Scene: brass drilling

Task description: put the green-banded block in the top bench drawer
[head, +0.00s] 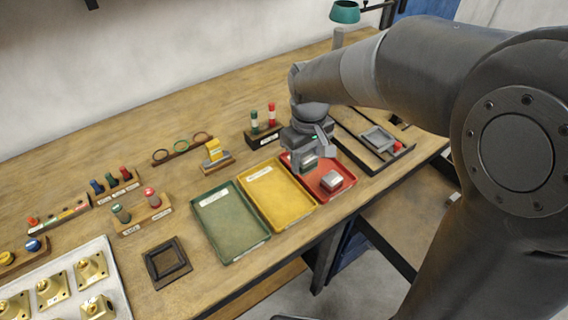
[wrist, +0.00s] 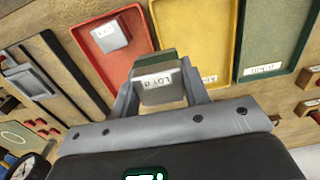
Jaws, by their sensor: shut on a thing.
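My gripper (wrist: 160,98) is shut on a grey metal block (wrist: 162,86) with a green band on its far edge and a white label on the side facing the wrist camera. In the head view my gripper (head: 309,168) is above the red tray (head: 345,168), and the held block is mostly hidden by the fingers. A second grey block (head: 331,181) lies in the red tray and also shows in the wrist view (wrist: 111,37). A blue cabinet (head: 348,252) stands under the bench; its drawers cannot be made out.
The yellow tray (head: 276,193) and green tray (head: 231,224) lie left of the red one. A black-framed tray (head: 345,144) with a grey square piece is to the right. Bottle racks stand behind. My arm covers the bench's right side.

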